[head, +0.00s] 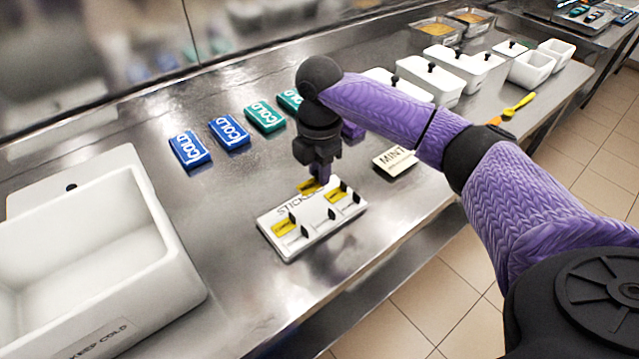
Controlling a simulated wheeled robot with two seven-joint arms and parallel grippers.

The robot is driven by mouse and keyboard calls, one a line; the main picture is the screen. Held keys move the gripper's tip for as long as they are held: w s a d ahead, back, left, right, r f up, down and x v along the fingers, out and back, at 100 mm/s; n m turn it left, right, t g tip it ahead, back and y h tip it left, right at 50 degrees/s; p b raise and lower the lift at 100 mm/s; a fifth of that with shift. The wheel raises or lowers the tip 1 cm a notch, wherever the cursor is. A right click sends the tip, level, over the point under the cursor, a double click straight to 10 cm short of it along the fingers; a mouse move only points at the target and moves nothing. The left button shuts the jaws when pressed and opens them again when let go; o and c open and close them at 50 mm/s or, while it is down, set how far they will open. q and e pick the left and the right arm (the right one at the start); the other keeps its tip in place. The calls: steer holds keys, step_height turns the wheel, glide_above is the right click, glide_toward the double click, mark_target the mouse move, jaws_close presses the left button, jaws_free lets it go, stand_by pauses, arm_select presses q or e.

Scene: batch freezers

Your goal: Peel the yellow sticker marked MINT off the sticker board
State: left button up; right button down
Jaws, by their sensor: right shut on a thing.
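The sticker board (337,226) is a white slab with the printed word "STICK..." partly hidden, lying on the steel counter in the middle of the head view. Yellow stickers sit on it, one at the left (284,226) and one at the right (345,194), along with white ones with dark tabs. My right gripper (318,181) points down at the board's far edge and is shut on a yellow sticker (308,187), whose marking I cannot read. I cannot tell if that sticker still touches the board. My left gripper is not in view.
A white card marked MINT (395,159) lies right of the board. A large white KEEP COLD tub (150,235) stands at the left. Lidded white tubs (431,80) and a yellow spoon (517,106) are at the right.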

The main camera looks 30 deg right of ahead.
step_height(320, 180, up, 4)
steer(key=shift+f+p, duration=0.1)
steer(key=shift+p, duration=0.45)
steer(key=shift+r+p, duration=0.8)
steer(key=shift+p, duration=0.4)
steer(key=shift+r+p, duration=1.9)
steer(key=shift+p, duration=0.75)
